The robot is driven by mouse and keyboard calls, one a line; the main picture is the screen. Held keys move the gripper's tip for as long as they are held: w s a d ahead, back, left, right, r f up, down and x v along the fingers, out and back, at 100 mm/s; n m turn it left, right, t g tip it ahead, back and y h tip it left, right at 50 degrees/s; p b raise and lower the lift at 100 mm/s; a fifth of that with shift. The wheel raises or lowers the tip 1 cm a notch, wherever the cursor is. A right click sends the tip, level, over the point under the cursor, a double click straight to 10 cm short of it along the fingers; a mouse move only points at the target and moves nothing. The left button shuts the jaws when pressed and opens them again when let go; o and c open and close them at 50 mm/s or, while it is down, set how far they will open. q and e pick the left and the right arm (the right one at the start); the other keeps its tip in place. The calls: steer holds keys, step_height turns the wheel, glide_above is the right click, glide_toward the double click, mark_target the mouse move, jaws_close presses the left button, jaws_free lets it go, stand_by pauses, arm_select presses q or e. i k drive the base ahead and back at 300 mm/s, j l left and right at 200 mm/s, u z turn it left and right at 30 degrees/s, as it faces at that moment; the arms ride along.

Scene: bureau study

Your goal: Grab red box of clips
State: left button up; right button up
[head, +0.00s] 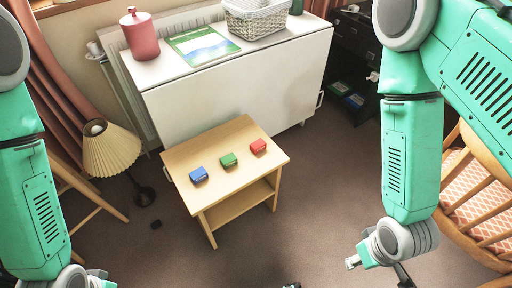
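The red box of clips (258,146) is a small red block near the right edge of a small wooden table (236,140). A green box (229,160) and a blue box (198,174) stand to its left on the same top, apart from each other. My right gripper (385,272) is at the bottom edge of the picture, right of the table and well away from the red box. Its fingers are partly cut off, so its opening is unclear. My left gripper (97,281) is mostly cut off at the bottom left, and its fingers do not show clearly.
A white cabinet (240,95) stands behind the table, with a red canister (140,36), a picture book (202,45) and a basket (257,18) on top. A lamp (110,150) stands left; a wooden chair (480,190) is right. Floor before the table is largely clear.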

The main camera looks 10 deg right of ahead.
mark_target(259, 145)
steer(key=i+l+z, duration=0.2)
steer(key=l+z, duration=0.2)
steer(key=i+l+z, duration=0.25)
steer(key=l+z, duration=0.2)
